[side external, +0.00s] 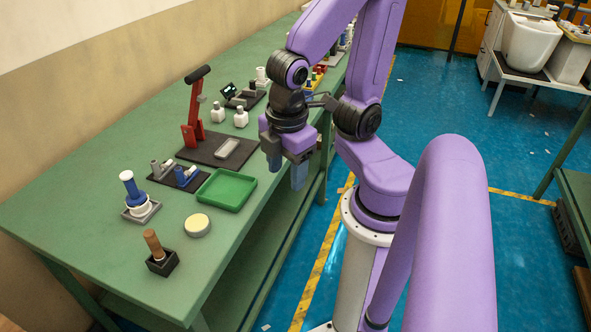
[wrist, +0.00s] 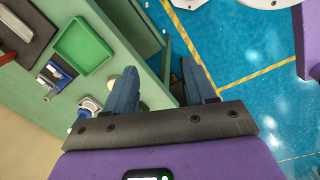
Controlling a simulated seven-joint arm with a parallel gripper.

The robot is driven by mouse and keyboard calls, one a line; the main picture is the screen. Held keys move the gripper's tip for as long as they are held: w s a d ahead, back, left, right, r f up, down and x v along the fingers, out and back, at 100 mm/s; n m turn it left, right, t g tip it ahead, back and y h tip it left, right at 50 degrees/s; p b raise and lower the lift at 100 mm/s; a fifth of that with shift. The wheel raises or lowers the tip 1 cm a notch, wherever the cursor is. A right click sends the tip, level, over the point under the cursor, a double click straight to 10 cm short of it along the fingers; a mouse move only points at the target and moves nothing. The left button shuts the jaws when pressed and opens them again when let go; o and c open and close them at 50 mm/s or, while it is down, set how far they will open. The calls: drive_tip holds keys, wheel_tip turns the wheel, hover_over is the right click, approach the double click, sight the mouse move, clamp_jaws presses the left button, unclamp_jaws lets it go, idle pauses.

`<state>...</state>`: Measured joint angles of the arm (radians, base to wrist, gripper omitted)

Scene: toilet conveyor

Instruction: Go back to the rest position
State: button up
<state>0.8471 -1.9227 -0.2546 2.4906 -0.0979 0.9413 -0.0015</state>
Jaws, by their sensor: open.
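My gripper (side external: 287,167) hangs at the right edge of the green workbench (side external: 90,215), fingers pointing down, beside the green tray. In the wrist view my gripper (wrist: 160,88) shows two blue fingers spread apart with nothing between them. Below them are the bench edge and the blue floor. The arm is purple and bent over the bench edge.
On the bench are a green tray (side external: 227,189), a red press (side external: 194,112) on a dark plate, a blue-and-white part (side external: 133,192) on a grey base, a round cream-topped disc (side external: 197,225) and a wooden-handled tool (side external: 155,245) in a black holder. Floor space lies right of the bench.

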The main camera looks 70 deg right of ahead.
drive_tip(key=shift+s+a+r+y, duration=0.15)
drive_tip(key=shift+s+a+y, duration=0.15)
drive_tip(key=shift+s, duration=0.25)
drive_tip(key=shift+s+a+r+y, duration=0.15)
drive_tip(key=shift+s+y, duration=0.15)
drive_tip(key=shift+s, duration=0.25)
idle(0.5)
